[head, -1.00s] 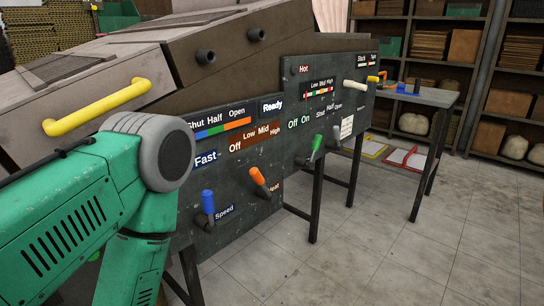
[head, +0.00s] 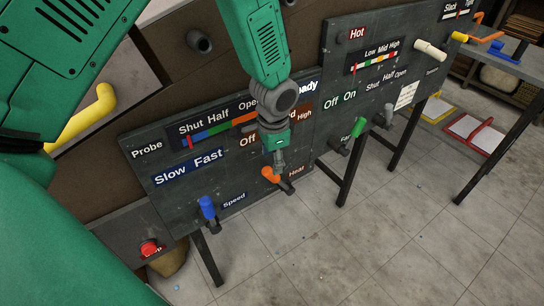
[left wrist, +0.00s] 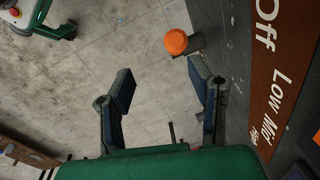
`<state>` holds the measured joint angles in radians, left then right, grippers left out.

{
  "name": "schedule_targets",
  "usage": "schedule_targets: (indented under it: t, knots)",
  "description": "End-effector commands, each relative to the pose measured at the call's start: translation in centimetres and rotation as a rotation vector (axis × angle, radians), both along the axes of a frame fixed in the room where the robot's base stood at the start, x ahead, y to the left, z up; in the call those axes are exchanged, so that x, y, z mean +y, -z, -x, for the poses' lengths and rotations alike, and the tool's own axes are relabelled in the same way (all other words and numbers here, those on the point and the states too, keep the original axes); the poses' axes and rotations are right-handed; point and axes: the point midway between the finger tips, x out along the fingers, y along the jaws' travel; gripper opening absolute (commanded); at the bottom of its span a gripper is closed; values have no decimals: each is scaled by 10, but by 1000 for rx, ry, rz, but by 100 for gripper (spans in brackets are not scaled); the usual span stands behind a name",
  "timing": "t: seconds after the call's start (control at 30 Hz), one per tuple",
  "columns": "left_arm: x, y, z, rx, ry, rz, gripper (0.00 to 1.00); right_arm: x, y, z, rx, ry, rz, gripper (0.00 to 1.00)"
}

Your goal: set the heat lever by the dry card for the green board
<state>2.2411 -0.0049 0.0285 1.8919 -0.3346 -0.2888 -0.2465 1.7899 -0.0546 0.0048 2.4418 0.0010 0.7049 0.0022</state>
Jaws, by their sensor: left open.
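The orange-knobbed heat lever (head: 270,175) leans up and left on the dark panel, beside its "Heat" label. Its brown scale (head: 303,110) reads Off, Low, Mid, High, partly hidden by my arm. My left gripper (head: 280,162) hangs just above the orange knob in the head view. In the left wrist view my left gripper (left wrist: 160,70) is open and empty; the orange knob (left wrist: 176,42) lies beyond the fingertips, nearer the right finger. A small white card (head: 406,95) is on the panel's right part, its text too small to read. I cannot make out a green board.
The blue speed lever (head: 207,207) is to the left, the green fan lever (head: 358,130) to the right. A red button (head: 149,248) sits low left. A yellow bar handle (head: 85,118) is at the upper left.

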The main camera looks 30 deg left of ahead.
Motion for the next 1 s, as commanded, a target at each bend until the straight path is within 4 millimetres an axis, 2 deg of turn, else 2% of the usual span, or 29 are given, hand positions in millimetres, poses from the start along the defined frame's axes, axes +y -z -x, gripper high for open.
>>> schedule_targets:
  t: [0.03, 0.1, 0.2, 0.37, 0.7, 0.83, 1.0]
  knots:
    - [3, -20, -9, -3, 14, -13, 47, 0, -9, 0, 1, 0, 0, 40]
    - [6, -31, -16, -2, 27, -27, 47, 0, -12, 0, 1, 0, 0, 40]
    - [8, -30, -20, 3, 34, -36, 47, 0, -12, 0, 0, 0, 0, 40]
    - [11, -5, -20, 7, 35, -37, 47, 0, -10, 0, 0, 0, 0, 40]
    - [18, 66, -25, 6, 33, -36, 47, 0, -11, 0, 0, 0, 0, 40]
    - [20, 85, -27, 3, 33, -35, 47, 0, -11, 0, -1, 0, 0, 40]
    - [22, 99, -28, 2, 33, -36, 47, 0, -11, 0, -1, 0, 0, 40]
